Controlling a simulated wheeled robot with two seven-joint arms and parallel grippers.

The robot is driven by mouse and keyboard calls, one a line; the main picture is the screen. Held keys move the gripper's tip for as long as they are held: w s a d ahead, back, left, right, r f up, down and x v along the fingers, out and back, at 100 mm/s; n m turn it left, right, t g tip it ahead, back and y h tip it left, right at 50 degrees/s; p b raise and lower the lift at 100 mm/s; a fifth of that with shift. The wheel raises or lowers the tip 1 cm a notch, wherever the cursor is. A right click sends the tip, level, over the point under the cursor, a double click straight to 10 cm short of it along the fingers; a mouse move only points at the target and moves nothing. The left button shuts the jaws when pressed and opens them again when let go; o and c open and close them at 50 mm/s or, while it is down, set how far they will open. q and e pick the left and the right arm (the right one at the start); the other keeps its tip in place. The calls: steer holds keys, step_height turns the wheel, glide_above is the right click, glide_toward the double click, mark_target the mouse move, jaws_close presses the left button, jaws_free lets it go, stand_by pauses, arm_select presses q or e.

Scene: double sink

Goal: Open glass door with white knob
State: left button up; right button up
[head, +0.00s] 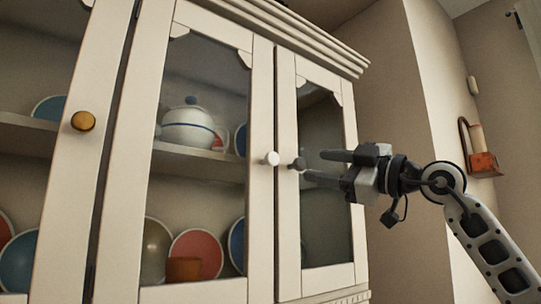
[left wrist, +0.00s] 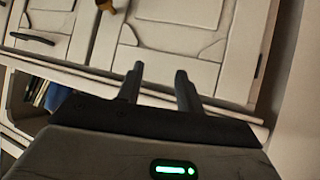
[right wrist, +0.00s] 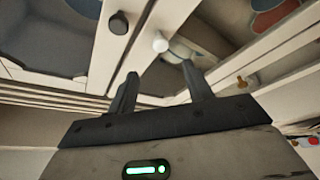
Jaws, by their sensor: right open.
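The white knob (head: 269,159) is on the right edge of the middle glass door (head: 257,100), which is shut. It also shows in the right wrist view (right wrist: 160,42), beyond the fingertips. My right gripper (head: 313,166) is open and empty, to the right of the white knob in the head view, in front of the right glass door (head: 287,230). Its fingertips are near the dark knob (head: 298,163); I cannot tell whether they touch it. My left gripper (left wrist: 159,72) is open and empty in the left wrist view, before panelled cabinet doors; it is not in the head view.
A left door bears a yellow knob (head: 83,121). A wall lamp or holder (head: 484,163) hangs at the right. A brass knob (left wrist: 105,5) shows in the left wrist view.

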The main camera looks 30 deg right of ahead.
mark_target(274, 159)
steer(key=p+x, duration=0.4)
steer(key=x, duration=0.8)
steer(key=shift+s+r+p, duration=0.1)
steer(key=shift+p, duration=0.25)
steer(key=shift+w+a, duration=0.2)
steer(key=shift+w, duration=0.3)
arm_select(q)
steer(key=shift+s+a+r, duration=0.1)
steer(key=shift+a+r, duration=0.15)
steer(key=shift+r, duration=0.25)
steer(key=shift+a+r, duration=0.25)
steer(key=shift+r, duration=0.25)
arm_select(e)
jaws_close()
arm_select(q)
steer(key=shift+s+f+g+y, duration=0.1)
steer(key=shift+s+g+y, duration=0.05)
steer(key=shift+g+y, duration=0.15)
